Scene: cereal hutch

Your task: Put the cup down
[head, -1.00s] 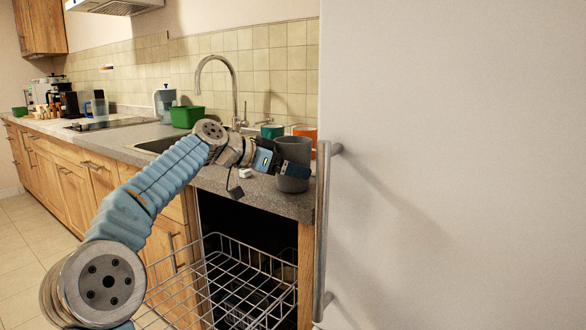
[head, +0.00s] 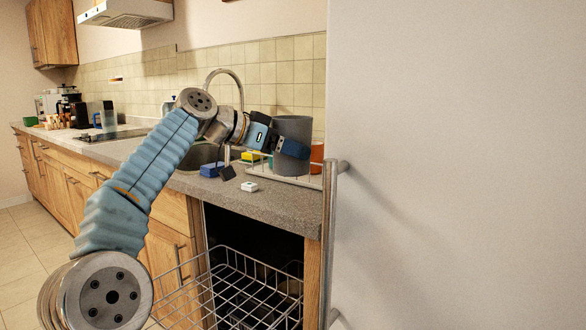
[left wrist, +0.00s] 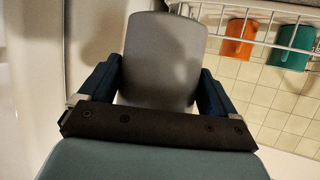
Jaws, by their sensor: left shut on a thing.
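A grey cup (head: 293,128) is held upright by my left gripper (head: 284,145) over the right end of the counter, by a white wire rack (head: 290,180). I cannot tell whether its base touches the rack. In the left wrist view the cup (left wrist: 165,50) sits between the two blue fingers of my left gripper (left wrist: 158,92), which are shut on it. An orange cup (head: 317,154) stands partly hidden behind it; the orange cup (left wrist: 238,38) and a teal cup (left wrist: 294,46) show at the rack in the left wrist view. My right gripper is not in view.
A blue block (head: 210,170), a yellow sponge (head: 252,156) and a small white item (head: 249,187) lie on the counter (head: 280,200). A pulled-out wire dishwasher basket (head: 235,290) is below. A white door with a handle (head: 326,240) stands right.

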